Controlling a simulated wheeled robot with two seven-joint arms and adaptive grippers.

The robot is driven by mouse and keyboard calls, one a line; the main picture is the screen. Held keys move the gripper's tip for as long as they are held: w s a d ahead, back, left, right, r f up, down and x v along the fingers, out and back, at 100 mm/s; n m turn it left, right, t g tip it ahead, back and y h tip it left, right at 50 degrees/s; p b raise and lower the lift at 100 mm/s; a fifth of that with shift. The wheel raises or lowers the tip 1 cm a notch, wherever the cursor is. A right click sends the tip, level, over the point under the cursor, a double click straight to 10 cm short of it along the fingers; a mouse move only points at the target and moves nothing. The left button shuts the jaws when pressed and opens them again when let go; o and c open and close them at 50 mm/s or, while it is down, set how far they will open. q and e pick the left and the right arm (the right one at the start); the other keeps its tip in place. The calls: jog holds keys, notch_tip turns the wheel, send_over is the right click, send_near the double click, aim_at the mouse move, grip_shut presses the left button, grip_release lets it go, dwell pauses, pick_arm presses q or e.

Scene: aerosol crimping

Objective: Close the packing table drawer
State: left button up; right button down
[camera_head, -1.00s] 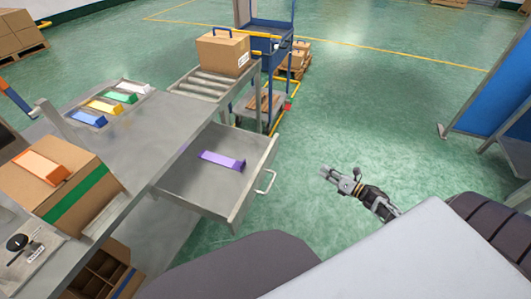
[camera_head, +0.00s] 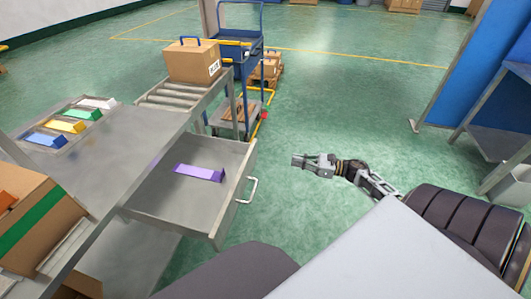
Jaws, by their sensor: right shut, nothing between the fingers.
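The packing table drawer (camera_head: 160,205) is pulled out from under the grey packing table (camera_head: 125,150). A purple block (camera_head: 199,173) lies inside it. The drawer's handle (camera_head: 248,190) is a pale bar on its right-hand front face. My right gripper (camera_head: 296,160) is shut and empty, to the right of the handle and apart from it, pointing left over the green floor. My left gripper is out of view.
A cardboard box with a green stripe (camera_head: 35,225) stands on the table at left. Coloured blocks (camera_head: 68,125) lie in a tray. A roller conveyor (camera_head: 170,98) holds another box (camera_head: 193,62). A blue cart (camera_head: 241,50) stands behind. Floor right of the drawer is clear.

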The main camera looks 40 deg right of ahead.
jog(key=shift+w, duration=0.1)
